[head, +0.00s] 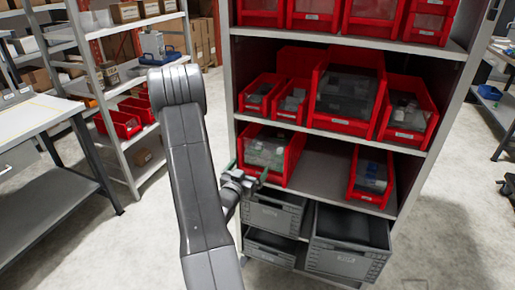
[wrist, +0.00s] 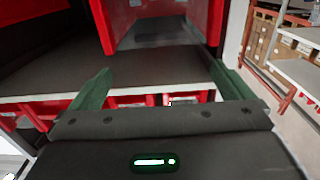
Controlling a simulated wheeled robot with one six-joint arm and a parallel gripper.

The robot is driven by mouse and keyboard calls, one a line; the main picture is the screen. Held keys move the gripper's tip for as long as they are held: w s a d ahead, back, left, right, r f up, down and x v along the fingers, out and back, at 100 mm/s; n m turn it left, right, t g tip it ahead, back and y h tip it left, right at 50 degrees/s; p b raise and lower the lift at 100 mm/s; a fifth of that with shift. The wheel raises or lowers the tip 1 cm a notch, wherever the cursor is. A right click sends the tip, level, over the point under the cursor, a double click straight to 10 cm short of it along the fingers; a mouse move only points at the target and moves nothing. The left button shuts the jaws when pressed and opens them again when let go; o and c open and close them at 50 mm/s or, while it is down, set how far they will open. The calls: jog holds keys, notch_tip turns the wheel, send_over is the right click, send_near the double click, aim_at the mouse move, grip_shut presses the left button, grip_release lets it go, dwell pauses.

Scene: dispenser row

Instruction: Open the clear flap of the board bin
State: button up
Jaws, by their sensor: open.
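A red bin (head: 292,159) stands at the left end of the lower shelf, with a clear flap (head: 263,152) across its front; the flap looks down, and grey contents show dimly through it. I cannot read its label, so I cannot confirm it is the board bin. My gripper (head: 249,171) is just in front of this bin's lower front. In the wrist view its green fingers (wrist: 160,68) are spread wide with nothing between them. A red bin with a greyish clear front (wrist: 165,25) shows beyond the fingertips. I cannot tell whether any finger touches it.
Other red bins stand on the shelf above (head: 347,93) and at the lower shelf's right end (head: 371,178). Grey crates (head: 345,255) are below. The rack's left upright (head: 228,90) is close to my arm. A bare stretch of shelf (head: 322,172) lies right of the left bin.

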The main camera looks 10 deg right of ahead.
aim_at(262, 148)
jog(key=p+x, duration=0.3)
jog(key=x, duration=0.8)
jog(key=shift+w+d, duration=0.25)
jog(key=shift+c, duration=0.2)
jog(key=c, duration=1.3)
jog(key=shift+f+b, duration=0.1)
jog(key=shift+b, duration=0.2)
jog(key=shift+a, duration=0.1)
